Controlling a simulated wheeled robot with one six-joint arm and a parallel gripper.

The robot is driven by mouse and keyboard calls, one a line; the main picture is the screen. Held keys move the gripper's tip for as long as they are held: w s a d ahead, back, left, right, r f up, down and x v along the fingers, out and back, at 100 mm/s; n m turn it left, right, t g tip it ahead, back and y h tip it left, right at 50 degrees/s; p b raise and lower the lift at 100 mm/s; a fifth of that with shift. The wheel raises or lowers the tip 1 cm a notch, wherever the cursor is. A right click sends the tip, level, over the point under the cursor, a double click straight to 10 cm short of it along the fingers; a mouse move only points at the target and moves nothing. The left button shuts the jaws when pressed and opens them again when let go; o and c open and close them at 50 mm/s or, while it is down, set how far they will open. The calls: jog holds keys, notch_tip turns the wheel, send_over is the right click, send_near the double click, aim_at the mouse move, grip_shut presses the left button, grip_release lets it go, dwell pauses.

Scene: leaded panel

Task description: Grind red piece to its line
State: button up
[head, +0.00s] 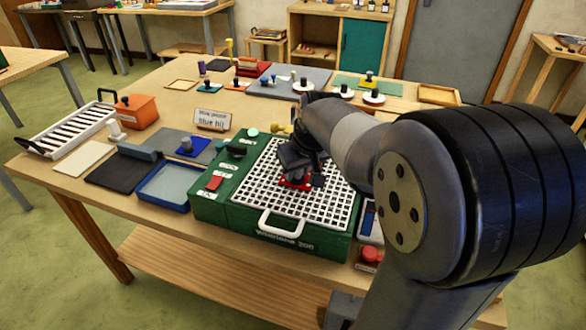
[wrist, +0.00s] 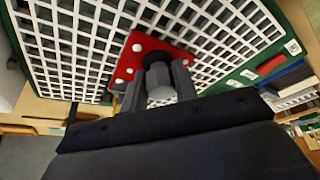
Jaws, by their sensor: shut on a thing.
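The red piece (wrist: 136,52) shows in the wrist view as a flat red plate with several white dots, against the white grid of the green grinder (head: 222,216). My gripper (wrist: 160,82) is shut on a grey and black knob in the middle of the red piece. In the head view, my gripper (head: 297,172) is over the front middle of the white grid (head: 258,200), with a little of the red piece (head: 290,183) showing beneath it. I cannot tell whether the piece touches the grid. No line on the piece can be made out.
A blue tray (head: 163,199) and a dark mat (head: 117,175) lie left of the grinder. A red button (head: 371,254) is at its front right. A slotted rack (head: 70,135) and an orange box (head: 137,110) stand farther left.

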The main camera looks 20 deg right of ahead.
jog(key=shift+s+d, duration=0.25)
dwell(0.3)
jog(key=shift+s+d, duration=0.35)
jog(key=shift+d, duration=0.25)
jog(key=shift+s+d, duration=0.35)
jog(key=shift+d, duration=0.25)
jog(key=shift+w+a, duration=0.8)
jog(key=shift+a, duration=0.35)
jog(key=shift+w+a, duration=0.1)
jog(key=shift+w+a+p, duration=0.35)
jog(key=shift+w+a, duration=0.45)
jog(key=shift+a, duration=0.2)
jog(key=shift+s+d, duration=0.1)
